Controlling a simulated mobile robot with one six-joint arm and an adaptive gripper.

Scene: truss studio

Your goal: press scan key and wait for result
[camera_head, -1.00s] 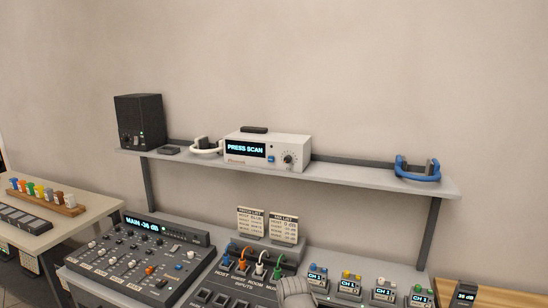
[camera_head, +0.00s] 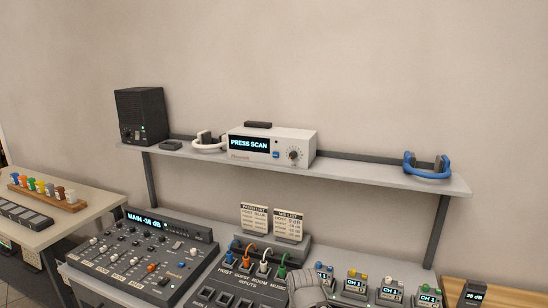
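The white scanner unit (camera_head: 300,144) sits on the grey wall shelf. Its dark display (camera_head: 249,144) reads "PRESS SCAN". A small blue key (camera_head: 276,155) is on its front, right of the display, and a round knob (camera_head: 293,154) is further right. Part of my arm shows at the bottom centre, in front of the patch panel and well below the shelf. The fingertips of my gripper cannot be made out, and nothing of mine touches the unit.
The shelf (camera_head: 350,172) also holds a black speaker (camera_head: 141,116), white headphones (camera_head: 211,143) and blue headphones (camera_head: 427,168). Below are a mixer (camera_head: 135,262), a patch panel with coloured plugs (camera_head: 250,268), two list cards (camera_head: 288,226) and several small channel boxes (camera_head: 391,291).

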